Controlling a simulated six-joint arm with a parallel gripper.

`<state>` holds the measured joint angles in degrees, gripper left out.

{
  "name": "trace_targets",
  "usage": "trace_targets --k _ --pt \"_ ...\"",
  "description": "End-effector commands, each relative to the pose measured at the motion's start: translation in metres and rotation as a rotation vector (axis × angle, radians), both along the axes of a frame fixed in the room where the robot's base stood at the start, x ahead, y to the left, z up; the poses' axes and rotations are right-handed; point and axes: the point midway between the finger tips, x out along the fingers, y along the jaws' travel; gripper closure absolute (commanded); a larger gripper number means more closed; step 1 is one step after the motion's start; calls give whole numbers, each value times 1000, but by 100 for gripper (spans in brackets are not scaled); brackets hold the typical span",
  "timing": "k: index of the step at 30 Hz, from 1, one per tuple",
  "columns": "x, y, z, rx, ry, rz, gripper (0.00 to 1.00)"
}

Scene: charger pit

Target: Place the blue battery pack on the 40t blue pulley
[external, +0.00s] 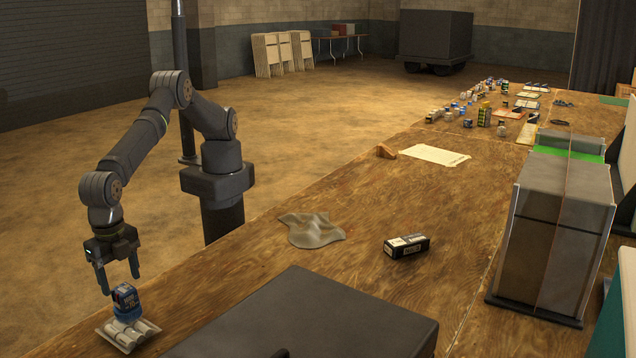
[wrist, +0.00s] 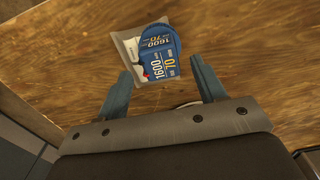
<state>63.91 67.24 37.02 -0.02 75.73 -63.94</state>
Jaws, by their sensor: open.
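The blue battery pack (external: 125,296) stands at the table's near left end, and it shows with "1600" and "70" on its label in the wrist view (wrist: 158,66). A rounded blue part (external: 129,314) is at its base; I cannot tell whether this is the 40t blue pulley or part of the pack. Pale cylinders (external: 128,336) on a light tray lie directly beside and below it. My gripper (external: 121,284) is open just above the pack, with its fingers (wrist: 159,70) apart on either side in the wrist view. No contact is visible.
A large dark box (external: 310,318) stands to the right. A grey cloth (external: 312,230) and a black box (external: 407,246) lie farther along the table. A tall grey case (external: 560,225) stands at right, and many small items crowd the far end.

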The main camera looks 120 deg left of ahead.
Motion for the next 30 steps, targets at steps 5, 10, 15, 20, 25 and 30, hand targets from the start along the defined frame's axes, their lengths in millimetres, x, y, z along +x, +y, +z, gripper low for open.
trace_targets --k 5,10,15,20,25,30 --pt "0 -1 41 -3 -2 0 37" --pt "0 -1 68 -2 -1 0 37" --pt "0 0 81 0 0 0 37" --pt "0 0 82 0 0 0 37" --pt "0 0 82 0 0 0 37" --pt "0 0 73 2 1 0 37"
